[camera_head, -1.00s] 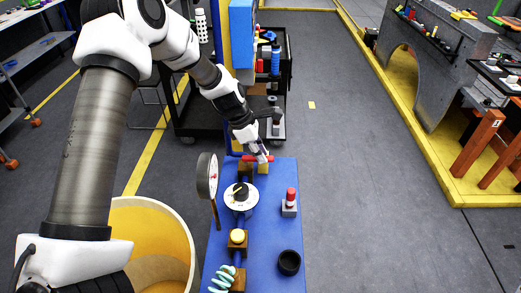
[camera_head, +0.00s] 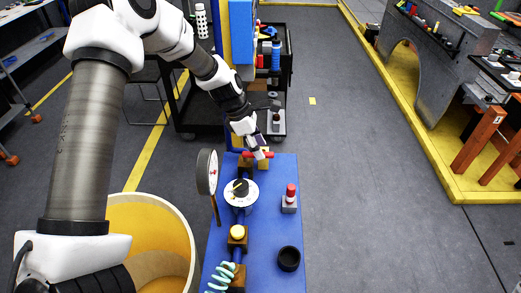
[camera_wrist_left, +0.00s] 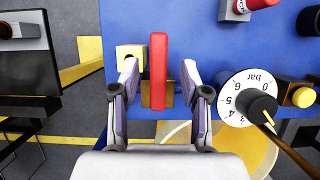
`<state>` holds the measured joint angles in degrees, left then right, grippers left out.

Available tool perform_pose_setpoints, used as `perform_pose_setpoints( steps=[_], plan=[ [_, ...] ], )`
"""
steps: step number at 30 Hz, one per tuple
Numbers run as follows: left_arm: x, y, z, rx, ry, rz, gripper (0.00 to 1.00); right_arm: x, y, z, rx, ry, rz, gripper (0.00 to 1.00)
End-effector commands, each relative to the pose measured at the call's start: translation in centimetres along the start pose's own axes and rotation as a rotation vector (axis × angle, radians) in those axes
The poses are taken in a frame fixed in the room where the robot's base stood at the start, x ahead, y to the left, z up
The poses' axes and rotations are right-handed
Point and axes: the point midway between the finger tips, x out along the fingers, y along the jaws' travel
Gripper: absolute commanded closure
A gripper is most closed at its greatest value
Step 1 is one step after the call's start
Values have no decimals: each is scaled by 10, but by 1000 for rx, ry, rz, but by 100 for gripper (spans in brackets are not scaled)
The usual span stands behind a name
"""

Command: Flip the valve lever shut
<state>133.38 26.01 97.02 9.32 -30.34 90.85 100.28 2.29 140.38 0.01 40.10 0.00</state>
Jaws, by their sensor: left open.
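The red valve lever (camera_wrist_left: 158,70) sits on a brass-coloured body (camera_wrist_left: 152,95) on the blue panel; in the head view the lever (camera_head: 268,154) shows at the panel's far end. My left gripper (camera_wrist_left: 160,82) is open, with one finger on each side of the lever and a gap visible on both sides. In the head view the left gripper (camera_head: 258,151) is over the lever and hides part of it. My right gripper is in neither view.
The blue panel (camera_head: 268,225) also carries a dial gauge (camera_head: 207,172), a black knob on a white dial (camera_head: 241,193), a yellow button (camera_head: 237,232), a red-topped switch (camera_head: 290,198) and a black ring (camera_head: 289,260). A yellow bin (camera_head: 150,215) stands left.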

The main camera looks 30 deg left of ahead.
Motion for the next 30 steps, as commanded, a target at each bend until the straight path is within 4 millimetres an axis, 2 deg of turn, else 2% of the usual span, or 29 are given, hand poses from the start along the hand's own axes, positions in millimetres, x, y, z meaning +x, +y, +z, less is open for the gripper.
perform_pose_setpoints(
  steps=[6, 12, 16, 30],
  plan=[
    [-57, 1, 1, 2, -4, 3, 54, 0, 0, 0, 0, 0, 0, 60],
    [-94, 0, 0, 2, 0, -2, 54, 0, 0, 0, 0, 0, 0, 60],
    [-101, 0, -1, 0, 2, -4, 54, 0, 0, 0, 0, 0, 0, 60],
    [-101, 0, 0, 1, 2, -4, 54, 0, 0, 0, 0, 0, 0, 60]
  ],
)
